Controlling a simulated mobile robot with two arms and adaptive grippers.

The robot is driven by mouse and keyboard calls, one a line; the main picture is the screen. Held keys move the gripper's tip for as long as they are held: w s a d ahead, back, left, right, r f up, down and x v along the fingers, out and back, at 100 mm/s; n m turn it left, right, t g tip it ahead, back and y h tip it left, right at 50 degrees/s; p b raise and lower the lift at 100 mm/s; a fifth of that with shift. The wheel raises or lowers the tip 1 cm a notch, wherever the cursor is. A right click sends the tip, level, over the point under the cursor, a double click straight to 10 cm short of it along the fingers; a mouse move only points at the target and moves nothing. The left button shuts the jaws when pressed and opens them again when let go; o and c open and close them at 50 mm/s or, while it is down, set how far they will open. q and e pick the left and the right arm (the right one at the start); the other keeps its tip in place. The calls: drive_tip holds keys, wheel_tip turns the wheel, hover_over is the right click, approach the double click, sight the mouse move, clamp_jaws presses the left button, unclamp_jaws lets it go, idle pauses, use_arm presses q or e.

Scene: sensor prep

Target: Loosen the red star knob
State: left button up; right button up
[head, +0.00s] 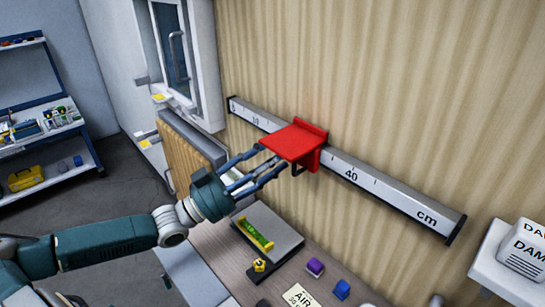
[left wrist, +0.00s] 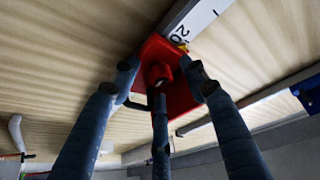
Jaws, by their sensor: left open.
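A red slide (head: 296,143) sits on the wall-mounted cm scale rail (head: 395,190), a little left of the 40 mark. In the left wrist view, the red slide (left wrist: 186,98) is seen from below, with a rounded red knob (left wrist: 158,73) on it. The knob's star shape cannot be made out there, and the knob is hidden in the head view. My left gripper (head: 272,168) is just below and left of the slide. Its three fingers are open, spread around the knob in the left wrist view (left wrist: 160,84), with no clear contact. My right gripper is not in view.
A white cabinet (head: 205,75) stands left of the rail. A white box (head: 525,250) is at right.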

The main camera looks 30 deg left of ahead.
use_arm(q)
drive_tip(key=shift+w+d+r, duration=0.1)
drive_tip(key=shift+w, duration=0.1)
drive_tip(key=c, duration=1.1)
